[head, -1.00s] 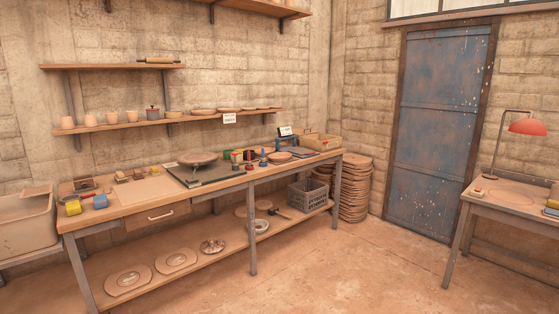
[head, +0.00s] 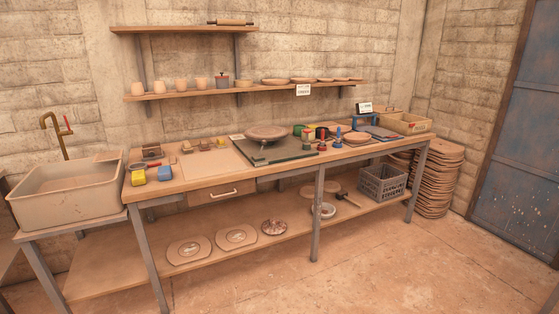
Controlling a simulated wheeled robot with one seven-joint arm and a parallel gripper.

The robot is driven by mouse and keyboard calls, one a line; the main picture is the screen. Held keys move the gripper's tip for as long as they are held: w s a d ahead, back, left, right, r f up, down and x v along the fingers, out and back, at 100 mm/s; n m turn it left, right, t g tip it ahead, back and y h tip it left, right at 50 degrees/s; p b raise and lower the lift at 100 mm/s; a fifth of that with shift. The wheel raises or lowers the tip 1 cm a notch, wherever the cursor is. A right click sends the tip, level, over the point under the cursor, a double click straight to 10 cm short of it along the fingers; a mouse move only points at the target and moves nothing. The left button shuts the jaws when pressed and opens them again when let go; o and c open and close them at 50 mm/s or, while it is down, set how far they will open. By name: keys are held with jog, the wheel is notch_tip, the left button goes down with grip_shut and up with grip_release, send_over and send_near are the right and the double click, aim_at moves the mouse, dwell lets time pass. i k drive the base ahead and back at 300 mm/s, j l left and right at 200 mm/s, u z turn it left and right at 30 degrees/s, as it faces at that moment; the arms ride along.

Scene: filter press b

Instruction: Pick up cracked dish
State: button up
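I cannot tell which dish is cracked; no crack is clear at this size. Several shallow dishes (head: 275,82) stand in a row on the wall shelf, right of some cups. A wide round dish-like piece (head: 266,132) sits on a dark board on the workbench. Another round brown piece (head: 356,138) lies further right on the bench. On the lower shelf are a patterned round piece (head: 274,227) and a pale round piece (head: 324,211). My gripper is not in view.
The long workbench (head: 205,170) has several small coloured items on top and boards with oval pieces (head: 188,249) below. A sink (head: 68,190) is at the left; a grey crate (head: 382,184) and stacked slabs (head: 440,180) at the right. The front floor is clear.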

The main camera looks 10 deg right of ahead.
aim_at(355, 138)
jog(key=i, duration=2)
jog(key=i+z, duration=0.3)
jog(key=i, duration=0.3)
jog(key=i+j+z, duration=0.3)
jog(key=i, duration=0.25)
jog(key=i+j+z, duration=0.25)
jog(key=i, duration=0.3)
jog(key=i+j+z, duration=0.3)
jog(key=i+j, duration=0.15)
jog(key=i, duration=0.05)
